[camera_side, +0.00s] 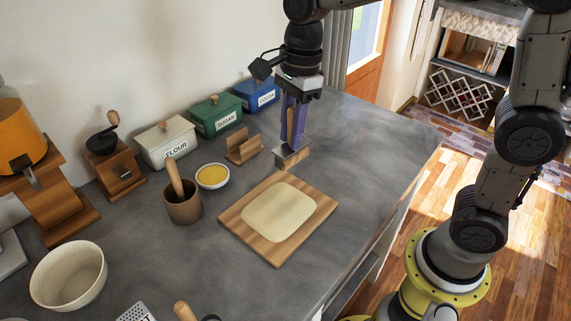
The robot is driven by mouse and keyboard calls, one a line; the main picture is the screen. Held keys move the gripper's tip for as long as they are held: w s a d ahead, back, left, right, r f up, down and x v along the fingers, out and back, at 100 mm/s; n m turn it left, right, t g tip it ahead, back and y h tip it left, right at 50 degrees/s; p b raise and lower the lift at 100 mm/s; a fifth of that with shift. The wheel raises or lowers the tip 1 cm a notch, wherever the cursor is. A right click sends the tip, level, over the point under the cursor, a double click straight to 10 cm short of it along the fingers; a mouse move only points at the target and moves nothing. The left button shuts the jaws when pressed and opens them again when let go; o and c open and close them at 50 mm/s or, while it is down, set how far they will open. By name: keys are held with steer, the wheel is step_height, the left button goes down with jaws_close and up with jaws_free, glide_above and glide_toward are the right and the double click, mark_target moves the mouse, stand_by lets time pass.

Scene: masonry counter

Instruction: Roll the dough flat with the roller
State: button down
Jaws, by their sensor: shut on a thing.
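The dough (279,211) is a pale, thin, flat sheet with rounded corners. It lies on a wooden board (233,220) and covers much of its middle. My gripper (293,140) is shut on the upright handle of the roller (291,158), which has a grey metal bracket with a wooden part below it. The roller is behind the board's far right edge in the picture, apart from the dough. I cannot tell how high it is above the counter. The fingers hide part of its handle.
An empty wooden stand (243,149) is left of the roller. Left of the board are a yellow-filled bowl (212,176) and a mortar with pestle (183,206). Flour (167,142), sugar (214,116) and cocoa (257,95) boxes line the wall. The counter right of the board is clear.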

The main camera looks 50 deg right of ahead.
steer(key=shift+w+a+m, duration=0.2)
steer(key=shift+a+m, duration=0.05)
steer(key=shift+m, duration=0.05)
steer(key=s+a+n, duration=0.1)
steer(key=s+a, duration=0.2)
steer(key=a, duration=0.7)
steer(key=shift+w+a+f, duration=0.1)
steer(key=shift+f, duration=1.75)
steer(key=shift+w+a+f, duration=0.1)
steer(key=shift+f, duration=1.75)
steer(key=shift+d+f, duration=0.5)
steer(key=shift+f, duration=0.15)
steer(key=shift+d, duration=4.9)
steer(key=shift+w+d, duration=0.15)
steer(key=shift+w+a, duration=0.4)
steer(key=shift+a, duration=5)
steer(key=shift+w+a, duration=0.1)
steer(key=shift+a, duration=0.15)
steer(key=shift+w+f, duration=0.1)
steer(key=shift+w, duration=0.35)
steer(key=shift+d, duration=5.75)
step_height(320, 180, up, 8)
steer(key=shift+a+r, duration=0.1)
steer(key=shift+a, duration=0.05)
steer(key=shift+r, duration=0.15)
